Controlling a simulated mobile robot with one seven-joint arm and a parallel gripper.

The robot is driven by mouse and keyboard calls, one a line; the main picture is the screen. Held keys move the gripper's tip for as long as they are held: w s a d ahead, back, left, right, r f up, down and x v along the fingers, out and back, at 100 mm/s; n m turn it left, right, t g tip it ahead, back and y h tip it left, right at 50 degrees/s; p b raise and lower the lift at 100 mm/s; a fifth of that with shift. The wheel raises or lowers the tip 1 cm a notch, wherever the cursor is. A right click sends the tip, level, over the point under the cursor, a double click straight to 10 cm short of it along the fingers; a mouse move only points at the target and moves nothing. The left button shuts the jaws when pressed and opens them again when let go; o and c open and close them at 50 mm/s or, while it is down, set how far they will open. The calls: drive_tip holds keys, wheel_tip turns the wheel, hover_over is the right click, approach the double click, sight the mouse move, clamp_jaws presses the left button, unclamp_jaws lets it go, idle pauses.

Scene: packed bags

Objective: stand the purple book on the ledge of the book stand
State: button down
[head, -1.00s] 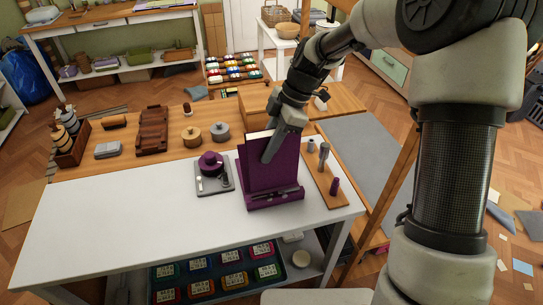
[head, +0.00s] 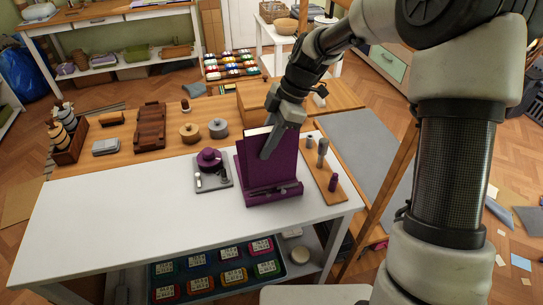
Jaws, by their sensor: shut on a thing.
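The purple book (head: 284,152) is upright, with its pale page edge showing along the top left. My gripper (head: 268,153) is shut on the book from above, one finger showing against its front face. The purple book stand (head: 273,199) is on the white table, with a low ledge along its front where dark, thin items lie. The book is at the stand, above and behind the front of the ledge. I cannot tell whether its lower edge touches the ledge.
Left of the stand, a grey tray (head: 226,182) holds a purple round object (head: 209,158). Right of it, a wooden board (head: 311,172) carries several small cylinders. The white table top (head: 110,220) is clear at the left. A wooden box (head: 339,97) stands behind.

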drive_tip(key=shift+f+b, duration=0.45)
drive_tip(key=shift+f, duration=0.2)
drive_tip(key=c, duration=1.4)
unclamp_jaws()
drive_tip(key=p+v, duration=0.1)
drive_tip(key=v, duration=1.6)
drive_tip(key=shift+s+d+r+p, duration=0.1)
drive_tip(key=shift+d+r+p, duration=0.05)
drive_tip(key=shift+r+p, duration=0.2)
drive_tip(key=s+d+r+m+t+h+p, duration=0.2)
drive_tip(key=s+d+r+m+t+p, duration=0.15)
drive_tip(key=s+r+m, duration=0.3)
drive_tip(key=s+d+r+m+t+h+p, duration=0.2)
drive_tip(key=s+d+r+m+h+p, duration=0.15)
drive_tip(key=s+r+m, duration=0.35)
drive_tip(key=s+d+f+m+t+p, duration=0.1)
drive_tip(key=s+d+f+m, duration=0.1)
drive_tip(key=s+m, duration=0.5)
drive_tip(key=s+f+y, duration=0.1)
drive_tip(key=s, duration=0.3)
drive_tip(key=shift+f+m, duration=0.25)
drive_tip(key=shift+m, duration=0.1)
